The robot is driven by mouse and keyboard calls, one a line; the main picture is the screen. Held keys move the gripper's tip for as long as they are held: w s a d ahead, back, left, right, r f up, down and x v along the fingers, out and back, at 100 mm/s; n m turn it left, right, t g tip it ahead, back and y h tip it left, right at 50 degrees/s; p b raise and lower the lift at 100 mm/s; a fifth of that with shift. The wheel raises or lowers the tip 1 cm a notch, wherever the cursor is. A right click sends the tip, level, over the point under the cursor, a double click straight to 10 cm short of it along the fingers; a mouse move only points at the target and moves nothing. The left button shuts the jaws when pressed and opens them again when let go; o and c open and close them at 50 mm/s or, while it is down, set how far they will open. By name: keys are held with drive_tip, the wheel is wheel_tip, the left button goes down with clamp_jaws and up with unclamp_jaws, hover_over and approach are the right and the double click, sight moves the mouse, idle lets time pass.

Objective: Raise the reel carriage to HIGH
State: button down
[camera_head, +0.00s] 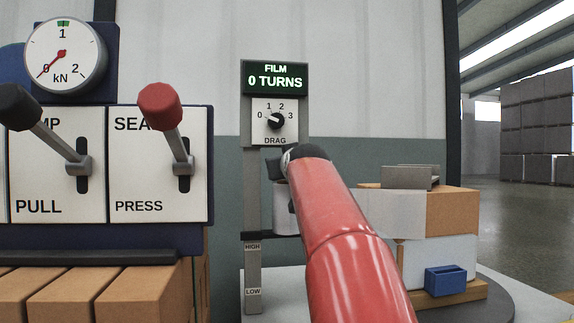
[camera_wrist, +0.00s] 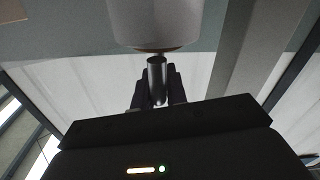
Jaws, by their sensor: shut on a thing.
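The grey mast (camera_head: 253,275) carries a HIGH label (camera_head: 252,247) above a LOW label (camera_head: 252,292). The reel carriage shows as a dark arm (camera_head: 258,235) just above the HIGH label, with a white film reel (camera_head: 283,215) on it, partly hidden behind my red arm. In the wrist view the pale reel (camera_wrist: 155,22) fills the top, with a short metal post (camera_wrist: 157,72) below it. My gripper (camera_wrist: 157,92) is shut on this post, its dark fingers on either side.
A sign (camera_head: 275,78) reads FILM 0 TURNS above a DRAG dial (camera_head: 275,120). Levers with black (camera_head: 17,105) and red (camera_head: 160,106) knobs stand at left, over boxes (camera_head: 125,293). A wrapped load (camera_head: 452,212) with a blue bin (camera_head: 446,280) stands at right.

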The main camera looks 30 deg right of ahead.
drive_tip(key=c, duration=1.5)
unclamp_jaws()
drive_tip(key=shift+s+d+r, duration=0.1)
drive_tip(key=shift+s+r, duration=0.05)
drive_tip(key=shift+r, duration=0.2)
drive_tip(key=shift+c, duration=0.2)
drive_tip(key=shift+o, duration=0.4)
drive_tip(key=shift+f, duration=0.15)
drive_tip(key=b+v, duration=0.1)
drive_tip(key=v, duration=0.6)
drive_tip(key=shift+s+b, duration=0.3)
drive_tip(key=shift+s, duration=0.05)
